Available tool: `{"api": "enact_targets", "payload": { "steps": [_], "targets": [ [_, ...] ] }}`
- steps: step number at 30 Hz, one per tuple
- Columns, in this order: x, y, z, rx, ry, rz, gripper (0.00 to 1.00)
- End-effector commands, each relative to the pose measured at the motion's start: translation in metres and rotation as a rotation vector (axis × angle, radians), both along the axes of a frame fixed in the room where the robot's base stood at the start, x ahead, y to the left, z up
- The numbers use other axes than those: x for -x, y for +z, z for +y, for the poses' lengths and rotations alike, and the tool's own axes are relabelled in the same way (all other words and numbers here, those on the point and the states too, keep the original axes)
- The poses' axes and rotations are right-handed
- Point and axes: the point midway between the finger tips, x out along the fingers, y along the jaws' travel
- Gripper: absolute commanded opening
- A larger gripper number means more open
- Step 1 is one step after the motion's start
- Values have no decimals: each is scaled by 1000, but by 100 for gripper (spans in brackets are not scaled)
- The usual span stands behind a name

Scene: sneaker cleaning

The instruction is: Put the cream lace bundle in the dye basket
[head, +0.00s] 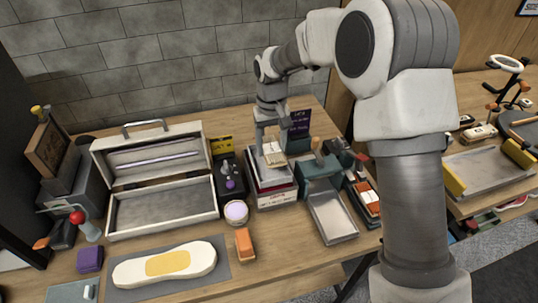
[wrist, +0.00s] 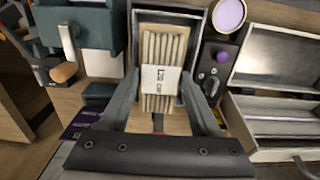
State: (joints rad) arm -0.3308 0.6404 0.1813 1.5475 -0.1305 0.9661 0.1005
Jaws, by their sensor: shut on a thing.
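The cream lace bundle (wrist: 162,48) is a flat pack of several cream strands with a white printed label band around it. My gripper (wrist: 160,82) is shut on it, one finger on each side, in the wrist view. In the head view my gripper (head: 269,143) points down and the bundle (head: 274,157) shows at its tips. I cannot tell which container is the dye basket.
An open grey case (head: 160,205) stands at left. A round lilac-topped jar (head: 236,212) and an orange block (head: 244,245) are in front of the stack. A teal device with a metal tray (head: 333,218) stands at right. A shoe-shaped sole (head: 130,272) lies on a grey mat.

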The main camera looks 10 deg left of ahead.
Motion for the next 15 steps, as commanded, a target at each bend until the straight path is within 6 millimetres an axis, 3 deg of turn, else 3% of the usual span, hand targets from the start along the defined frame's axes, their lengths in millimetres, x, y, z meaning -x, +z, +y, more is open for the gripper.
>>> {"api": "enact_targets", "payload": {
  "steps": [5, 12, 15],
  "targets": [
    [0, -8, 7, 1, -1, 2, 10],
    [0, -41, 6, 1, -1, 3, 10],
    [-1, -45, 6, 0, -1, 0, 10]
  ]
}}
